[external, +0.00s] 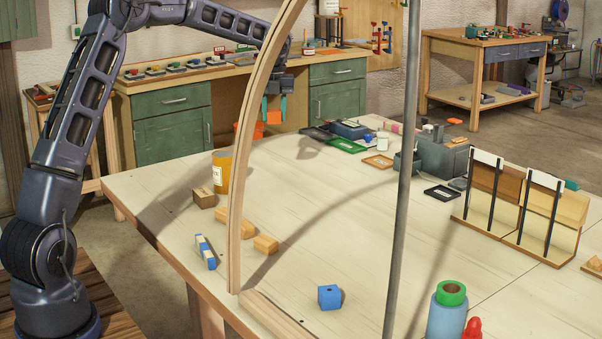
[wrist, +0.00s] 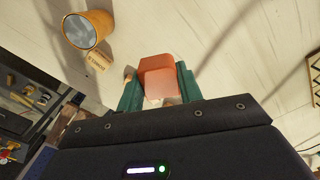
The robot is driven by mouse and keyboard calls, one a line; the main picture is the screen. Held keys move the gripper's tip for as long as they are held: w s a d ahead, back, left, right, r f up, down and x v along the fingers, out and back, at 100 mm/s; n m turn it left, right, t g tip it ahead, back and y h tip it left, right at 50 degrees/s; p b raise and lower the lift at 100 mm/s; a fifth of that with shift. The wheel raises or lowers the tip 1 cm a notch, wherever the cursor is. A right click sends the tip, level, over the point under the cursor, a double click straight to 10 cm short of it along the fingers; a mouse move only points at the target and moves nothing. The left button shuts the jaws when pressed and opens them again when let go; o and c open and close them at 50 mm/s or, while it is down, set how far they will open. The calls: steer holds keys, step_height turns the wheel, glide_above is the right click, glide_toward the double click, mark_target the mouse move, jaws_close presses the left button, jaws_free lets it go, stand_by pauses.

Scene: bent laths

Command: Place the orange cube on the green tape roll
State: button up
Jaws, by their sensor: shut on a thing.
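My gripper (external: 274,106) is raised above the far left part of the table. Its teal fingers are shut on the orange cube (external: 273,118), which sits between the fingertips. In the wrist view the cube (wrist: 158,77) shows between both fingers of my gripper (wrist: 158,86). The green tape roll (external: 451,299) is at the near right of the table, resting on top of a blue cylinder (external: 446,320), far from my gripper. The roll is not visible in the wrist view.
A tall curved wooden lath (external: 238,170) and a grey upright pole (external: 402,180) stand between the cube and the roll. A red object (external: 472,329) is beside the cylinder. An orange can (external: 222,172), wood blocks (external: 265,244) and a blue cube (external: 329,297) are on the table.

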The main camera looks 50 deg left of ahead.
steer(key=w+d+r+m, duration=0.1)
steer(key=w+d, duration=0.1)
steer(key=d, duration=0.7)
steer(key=w+d+r+m, duration=0.1)
steer(key=w+d+m, duration=0.15)
steer(key=d, duration=0.75)
step_height(320, 180, up, 7)
steer(key=m, duration=0.8)
glide_above(451, 288)
step_height(451, 288, down, 20)
steer(key=shift+r, duration=0.25)
steer(key=shift+f, duration=0.1)
steer(key=o, duration=0.7)
steer(key=shift+o, duration=1.4)
